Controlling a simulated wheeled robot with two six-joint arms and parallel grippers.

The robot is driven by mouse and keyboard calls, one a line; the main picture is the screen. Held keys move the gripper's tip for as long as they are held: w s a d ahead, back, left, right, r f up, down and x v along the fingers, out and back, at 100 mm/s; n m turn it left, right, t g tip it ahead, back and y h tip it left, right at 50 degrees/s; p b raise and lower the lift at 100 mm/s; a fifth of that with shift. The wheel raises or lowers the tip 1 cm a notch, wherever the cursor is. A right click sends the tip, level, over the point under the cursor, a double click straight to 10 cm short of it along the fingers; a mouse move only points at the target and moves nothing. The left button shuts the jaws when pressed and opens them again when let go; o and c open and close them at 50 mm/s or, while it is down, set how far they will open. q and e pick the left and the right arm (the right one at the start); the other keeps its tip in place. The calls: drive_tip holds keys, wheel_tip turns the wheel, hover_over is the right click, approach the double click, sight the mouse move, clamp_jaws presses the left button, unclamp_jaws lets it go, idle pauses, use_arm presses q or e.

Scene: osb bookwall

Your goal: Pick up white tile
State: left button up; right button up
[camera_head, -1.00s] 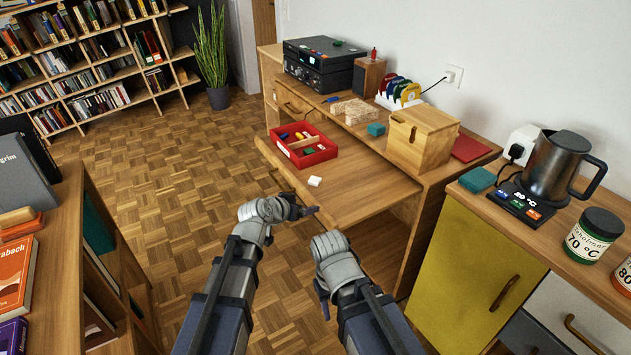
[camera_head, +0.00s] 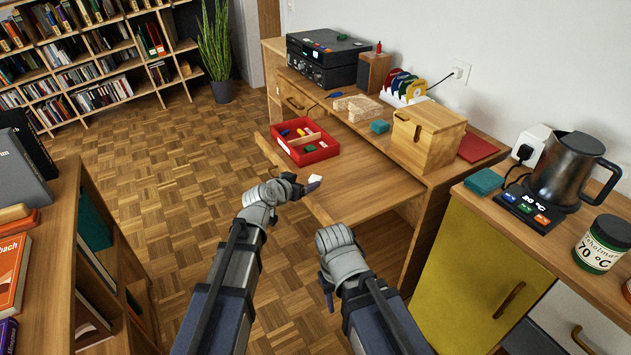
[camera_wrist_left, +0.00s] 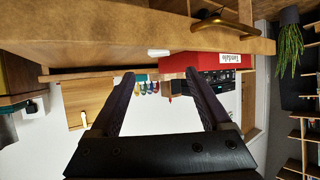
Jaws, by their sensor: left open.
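The small white tile (camera_head: 316,178) lies on the pulled-out wooden board of the desk, just in front of the red box (camera_head: 322,153). In the left wrist view, which is upside down, the tile (camera_wrist_left: 158,53) shows edge-on beside the red box (camera_wrist_left: 205,61). My left gripper (camera_head: 306,187) is at the board's front edge, close to the tile and partly overlapping it in the head view. In the left wrist view its two fingers (camera_wrist_left: 160,75) are apart with nothing held; the tile is beyond their tips. My right gripper (camera_head: 328,293) hangs low, pointing down; its fingers are unclear.
The red box holds small coloured pieces. A yellow cabinet door (camera_head: 476,270) is at right, a bookshelf (camera_head: 65,240) at left. The board right of the tile is clear.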

sight(314, 179)
use_arm(q)
drive_tip(key=shift+x, duration=0.9)
drive_tip(key=b+x, duration=0.1)
drive_tip(key=x, duration=0.1)
drive_tip(key=b+x, duration=0.2)
drive_tip(key=x, duration=0.1)
drive_tip(key=shift+f, duration=0.45)
drive_tip(key=shift+s+r, duration=0.1)
drive_tip(key=shift+s, duration=0.05)
clamp_jaws()
